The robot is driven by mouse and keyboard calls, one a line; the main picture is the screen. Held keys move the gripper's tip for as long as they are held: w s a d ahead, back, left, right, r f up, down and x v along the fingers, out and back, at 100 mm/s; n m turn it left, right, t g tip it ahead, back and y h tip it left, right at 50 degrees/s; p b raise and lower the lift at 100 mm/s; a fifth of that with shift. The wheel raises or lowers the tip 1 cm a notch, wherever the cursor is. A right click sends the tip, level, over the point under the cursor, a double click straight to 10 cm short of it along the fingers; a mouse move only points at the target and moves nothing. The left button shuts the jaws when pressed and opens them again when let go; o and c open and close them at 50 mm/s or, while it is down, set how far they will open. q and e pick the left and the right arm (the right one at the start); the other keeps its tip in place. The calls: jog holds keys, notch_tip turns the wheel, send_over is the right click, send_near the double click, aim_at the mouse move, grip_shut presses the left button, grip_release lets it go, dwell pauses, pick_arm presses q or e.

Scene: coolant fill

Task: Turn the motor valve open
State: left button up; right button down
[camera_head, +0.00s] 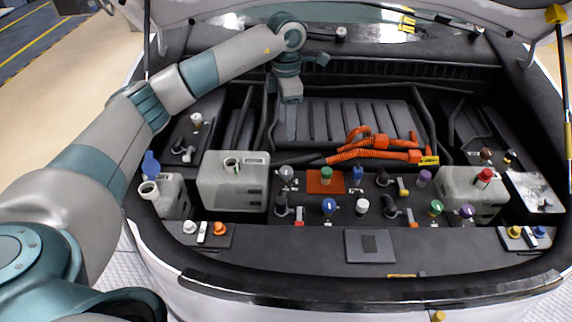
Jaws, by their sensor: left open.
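Several small valves and caps stand on the dark panel at the front of the engine bay. Among them are black-handled ones at the left (282,206), centre right (391,207) and upper right (383,179). Their labels are too small to read, so I cannot tell which is the motor valve. A green cap (326,174) stands on an orange plate (313,187). My left gripper (287,132) is open and points down, above and behind the panel's left part, apart from these valves. My right gripper is out of view.
A grey tank (233,188) with an open neck stands left of the panel, and a red-capped tank (458,198) at right. Orange cables (372,154) cross behind the valves. Raised hood props flank the bay.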

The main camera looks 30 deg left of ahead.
pick_arm(q)
jog(key=shift+a+r, duration=0.1)
jog(key=shift+a, duration=0.05)
jog(key=p, duration=0.7)
send_near(286, 170)
notch_tip(286, 170, down, 7)
jog(key=shift+r, duration=0.1)
jog(key=shift+f, duration=0.7)
jog(key=c, duration=1)
